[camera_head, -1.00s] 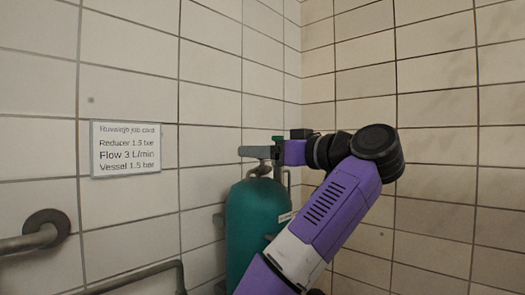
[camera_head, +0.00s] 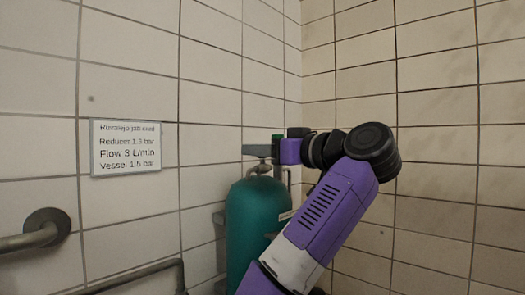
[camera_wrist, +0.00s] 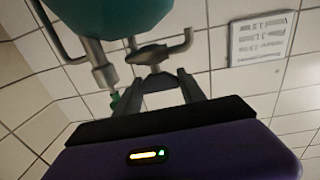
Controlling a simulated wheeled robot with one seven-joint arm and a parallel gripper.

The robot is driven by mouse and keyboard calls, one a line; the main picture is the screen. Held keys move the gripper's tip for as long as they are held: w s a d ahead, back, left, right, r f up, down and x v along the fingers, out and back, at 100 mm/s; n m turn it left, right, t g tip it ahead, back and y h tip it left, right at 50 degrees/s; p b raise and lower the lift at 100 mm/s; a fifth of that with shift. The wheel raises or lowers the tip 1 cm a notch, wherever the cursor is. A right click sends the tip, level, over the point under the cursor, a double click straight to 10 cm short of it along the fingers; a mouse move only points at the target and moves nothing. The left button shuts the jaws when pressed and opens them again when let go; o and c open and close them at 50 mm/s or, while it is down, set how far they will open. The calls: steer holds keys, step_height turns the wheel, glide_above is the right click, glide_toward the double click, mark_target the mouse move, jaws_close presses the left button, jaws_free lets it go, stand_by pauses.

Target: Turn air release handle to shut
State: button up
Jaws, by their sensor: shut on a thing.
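The teal vessel (camera_head: 256,225) stands in the corner of the tiled room. It fills the top of the wrist view (camera_wrist: 112,12). The air release handle (camera_wrist: 155,54) is a grey metal piece at the vessel's top end, with a bent arm reaching to the right in the wrist view. My gripper (camera_head: 256,150) is at the top of the vessel. In the wrist view its two dark fingers (camera_wrist: 160,82) reach to the handle and are shut on it. In the head view the fingers and wrist mostly hide the handle.
A grey pipe fitting (camera_wrist: 103,68) with a green part stands beside the handle. A white job card (camera_head: 126,148) hangs on the left wall. A metal rail (camera_head: 42,231) and lower pipe (camera_head: 150,270) are at the left. The tiled walls are close behind the vessel.

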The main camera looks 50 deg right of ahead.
steer(key=m+h, duration=0.2)
steer(key=h, duration=0.1)
steer(key=m+g+h+p, duration=0.1)
steer(key=h, duration=0.2)
steer(key=shift+m, duration=0.4)
steer(key=m+g+h+p, duration=0.1)
steer(key=m+g+h, duration=0.1)
steer(key=h, duration=0.1)
steer(key=m+g+h+p, duration=0.1)
steer(key=m+g+h, duration=0.2)
steer(key=h, duration=0.1)
steer(key=shift+a+r+p, duration=0.1)
steer(key=shift+a+p, duration=0.05)
steer(key=shift+p, duration=0.25)
steer(key=m+g+h, duration=0.1)
steer(key=m+g, duration=0.1)
steer(key=g, duration=0.1)
steer(key=m+g+h+p, duration=0.1)
steer(key=m+g+h, duration=0.1)
steer(key=m, duration=0.1)
steer(key=shift+w+g+h, duration=0.1)
steer(key=shift+g+h, duration=0.2)
steer(key=shift+g, duration=0.1)
steer(key=shift+m+g+h, duration=0.5)
steer(key=shift+m+g, duration=1.3)
steer(key=shift+g, duration=1.3)
steer(key=o, duration=1.4)
steer(key=shift+c, duration=0.2)
